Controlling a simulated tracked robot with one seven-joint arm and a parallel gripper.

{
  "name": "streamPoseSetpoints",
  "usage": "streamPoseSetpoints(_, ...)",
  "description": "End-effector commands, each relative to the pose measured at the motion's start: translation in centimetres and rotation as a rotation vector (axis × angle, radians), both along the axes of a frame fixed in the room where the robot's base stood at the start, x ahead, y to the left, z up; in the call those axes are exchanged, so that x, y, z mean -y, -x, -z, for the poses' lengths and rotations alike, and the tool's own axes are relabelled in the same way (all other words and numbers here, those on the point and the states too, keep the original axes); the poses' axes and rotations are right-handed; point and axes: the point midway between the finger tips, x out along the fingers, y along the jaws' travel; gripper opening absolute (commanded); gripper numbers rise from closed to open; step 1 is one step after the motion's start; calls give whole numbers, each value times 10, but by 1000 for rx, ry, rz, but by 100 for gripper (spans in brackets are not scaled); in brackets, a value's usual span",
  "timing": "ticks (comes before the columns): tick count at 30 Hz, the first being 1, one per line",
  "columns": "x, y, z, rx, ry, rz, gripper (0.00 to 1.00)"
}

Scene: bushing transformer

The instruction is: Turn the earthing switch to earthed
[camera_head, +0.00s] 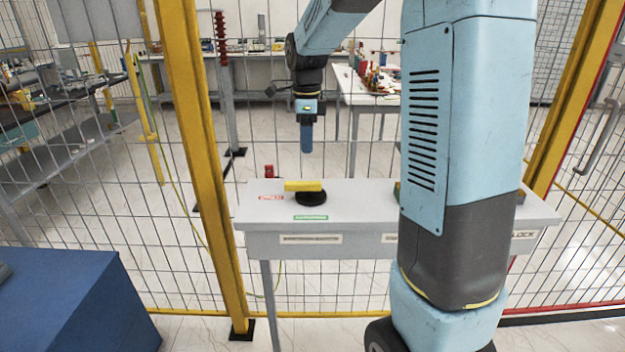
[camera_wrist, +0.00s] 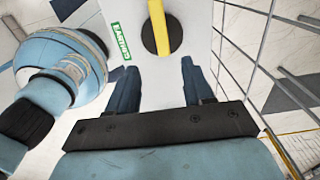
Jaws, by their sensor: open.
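The earthing switch is a yellow bar handle (camera_head: 303,185) on a round black base (camera_head: 312,198), set on top of a grey panel (camera_head: 365,205). The bar lies left to right in the head view, its left end toward a red label (camera_head: 271,197). A green label (camera_head: 311,217) is at the panel's front edge; it reads EARTHED in the wrist view (camera_wrist: 121,40). My gripper (camera_head: 306,148) points down above the switch, apart from it. In the wrist view its fingers (camera_wrist: 158,75) are spread and empty, with the yellow handle (camera_wrist: 158,22) beyond them.
Yellow-framed mesh fencing (camera_head: 195,130) stands around the panel. A small red part (camera_head: 269,171) stands at the panel's back left. My arm hides the panel's right part. A blue box (camera_head: 75,295) is at lower left, and benches stand behind the mesh.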

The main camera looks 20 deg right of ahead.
Motion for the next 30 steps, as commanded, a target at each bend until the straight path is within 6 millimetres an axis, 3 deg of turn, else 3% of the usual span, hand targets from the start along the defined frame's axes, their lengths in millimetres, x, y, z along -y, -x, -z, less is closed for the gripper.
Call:
streamPoseSetpoints(18, 0, 1, 103, -4, 0, -1, 51)
streamPoseSetpoints(24, 1, 1, 121, -1, 0, -1, 51)
streamPoseSetpoints(30, 1, 1, 126, -1, 0, -1, 51)
